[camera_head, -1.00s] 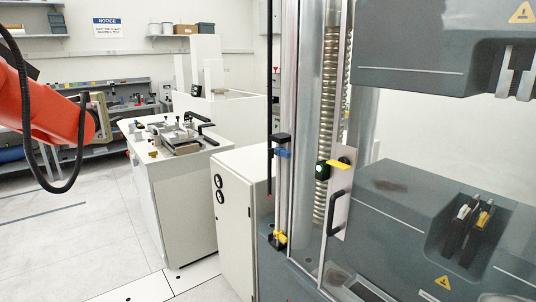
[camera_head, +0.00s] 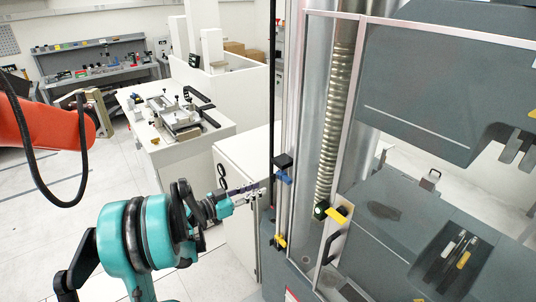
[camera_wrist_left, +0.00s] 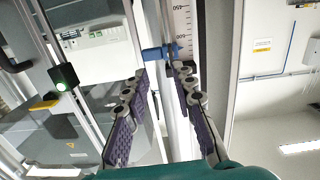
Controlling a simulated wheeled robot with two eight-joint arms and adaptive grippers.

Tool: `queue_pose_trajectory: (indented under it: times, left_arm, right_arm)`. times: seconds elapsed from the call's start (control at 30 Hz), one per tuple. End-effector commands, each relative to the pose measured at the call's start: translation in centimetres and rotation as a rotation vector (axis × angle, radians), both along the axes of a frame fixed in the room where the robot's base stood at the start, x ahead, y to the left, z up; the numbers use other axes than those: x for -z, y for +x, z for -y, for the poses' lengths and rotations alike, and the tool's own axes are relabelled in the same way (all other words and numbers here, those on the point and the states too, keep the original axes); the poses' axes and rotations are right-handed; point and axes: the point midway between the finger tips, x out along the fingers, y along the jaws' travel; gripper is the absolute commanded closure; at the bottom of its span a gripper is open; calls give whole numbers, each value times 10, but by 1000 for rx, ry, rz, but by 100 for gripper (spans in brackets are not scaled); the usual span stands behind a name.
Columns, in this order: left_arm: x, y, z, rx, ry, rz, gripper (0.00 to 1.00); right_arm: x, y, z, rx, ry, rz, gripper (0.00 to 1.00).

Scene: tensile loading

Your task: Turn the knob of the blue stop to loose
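The blue stop (camera_head: 284,178) sits on a thin vertical rod at the left side of the testing machine, just below a black piece. It also shows in the left wrist view (camera_wrist_left: 160,52), ahead of and between my fingers. My left gripper (camera_head: 259,192) is in front of the rod, at about the stop's height and a little to its left in the head view. In the left wrist view its two purple-padded fingers (camera_wrist_left: 160,74) are apart with nothing between the pads. I cannot tell the knob's setting. My right gripper is not in view.
A yellow stop (camera_head: 280,241) sits lower on the rod. A clear door with a black handle (camera_head: 331,247) and a green-lit button (camera_head: 321,210) are to the right. A printed scale (camera_wrist_left: 182,20) runs beside the rod. A white cabinet (camera_head: 240,165) stands behind my gripper.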

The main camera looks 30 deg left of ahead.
Motion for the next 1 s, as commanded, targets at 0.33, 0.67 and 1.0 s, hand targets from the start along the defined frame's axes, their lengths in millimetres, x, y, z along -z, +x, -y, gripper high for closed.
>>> queue_pose_trajectory:
  times: [0.33, 0.67, 1.0]
  left_arm:
    - [-10, 21, -9, -15, 18, 75, 74]
    - [-11, 64, 8, -17, 16, 73, 74]
    - [-10, 69, 10, -18, 17, 72, 74]
  right_arm:
    - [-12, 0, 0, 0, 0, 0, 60]
    - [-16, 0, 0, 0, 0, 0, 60]
    - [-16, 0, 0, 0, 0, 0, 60]
